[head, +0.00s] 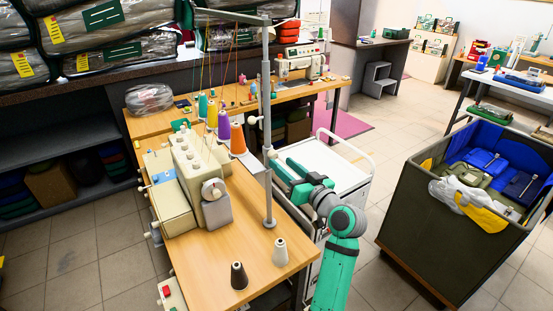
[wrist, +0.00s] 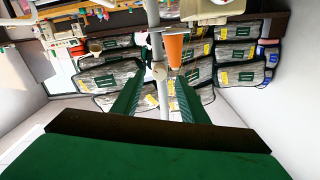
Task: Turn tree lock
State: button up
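A grey upright thread-tree pole (head: 266,100) stands on the wooden sewing table and carries a crossbar at its top. My gripper (head: 280,165) is on the right of the pole, a little lower than the knob in the head view. In the wrist view its two green fingers are apart, with the pole and knob showing between their tips (wrist: 157,82). I cannot tell whether either finger touches them.
A cream overlock machine (head: 188,175) and several thread cones, including an orange one (head: 237,139), stand left of the pole. A dark cone (head: 239,275) and a white cone (head: 280,252) stand in front. A white cart (head: 325,160) is behind my arm; a bin (head: 430,230) is at right.

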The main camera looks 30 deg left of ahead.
aim_at(275, 157)
jog(key=shift+x, duration=2.4)
grip_shut()
